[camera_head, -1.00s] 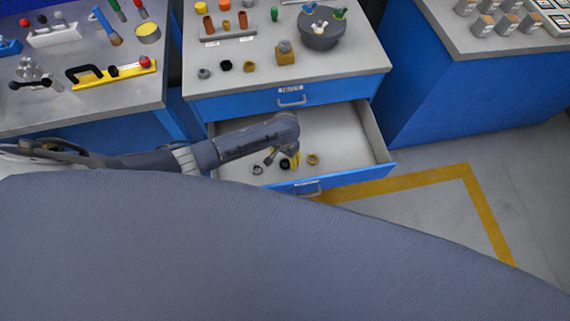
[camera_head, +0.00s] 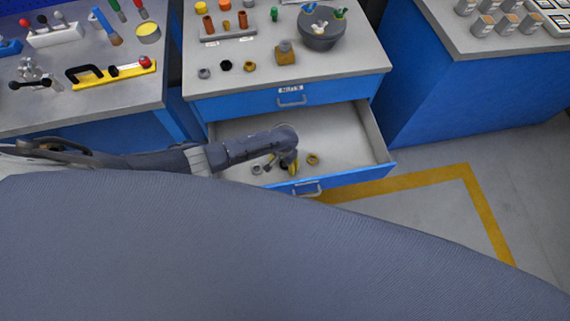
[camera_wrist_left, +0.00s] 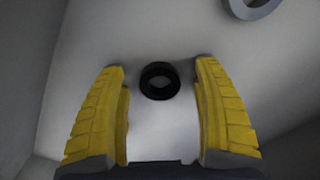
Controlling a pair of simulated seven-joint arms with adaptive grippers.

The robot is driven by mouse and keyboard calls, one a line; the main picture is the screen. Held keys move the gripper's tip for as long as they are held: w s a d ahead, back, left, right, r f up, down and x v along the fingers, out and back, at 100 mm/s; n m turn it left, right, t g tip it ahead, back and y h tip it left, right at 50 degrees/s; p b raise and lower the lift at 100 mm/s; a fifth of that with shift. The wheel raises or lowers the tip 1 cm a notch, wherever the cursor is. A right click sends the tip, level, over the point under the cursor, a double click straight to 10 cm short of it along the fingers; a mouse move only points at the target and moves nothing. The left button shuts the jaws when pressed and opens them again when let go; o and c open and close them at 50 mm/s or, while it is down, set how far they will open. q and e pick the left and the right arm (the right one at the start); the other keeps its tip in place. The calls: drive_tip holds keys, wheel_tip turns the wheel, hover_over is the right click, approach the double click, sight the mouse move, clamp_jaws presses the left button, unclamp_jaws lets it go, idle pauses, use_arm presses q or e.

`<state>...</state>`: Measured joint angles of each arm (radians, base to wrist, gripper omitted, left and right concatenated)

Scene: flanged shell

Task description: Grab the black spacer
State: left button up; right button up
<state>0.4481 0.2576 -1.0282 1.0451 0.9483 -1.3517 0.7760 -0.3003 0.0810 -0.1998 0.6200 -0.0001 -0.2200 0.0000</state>
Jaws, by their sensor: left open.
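The black spacer (camera_wrist_left: 160,94) is a short dark ring lying on the floor of the open drawer (camera_head: 350,137). In the left wrist view it sits between the tips of the yellow fingers, with a visible gap on each side. My left gripper (camera_wrist_left: 160,67) is open and empty, reaching down into the drawer; in the head view it shows as yellow fingers (camera_head: 293,168) below my wrist. There, my gripper mostly hides the spacer. My right gripper is not in view.
A grey ring (camera_head: 257,170) lies left of my gripper and a brass ring (camera_head: 313,159) lies right of it in the drawer. The drawer's front panel (camera_head: 340,179) is close to my gripper. Similar small parts stand on the bench (camera_head: 340,75) above.

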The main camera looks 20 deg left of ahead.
use_arm(q)
drive_tip(key=shift+c, duration=0.5)
clamp_jaws()
drive_tip(key=shift+r, duration=0.1)
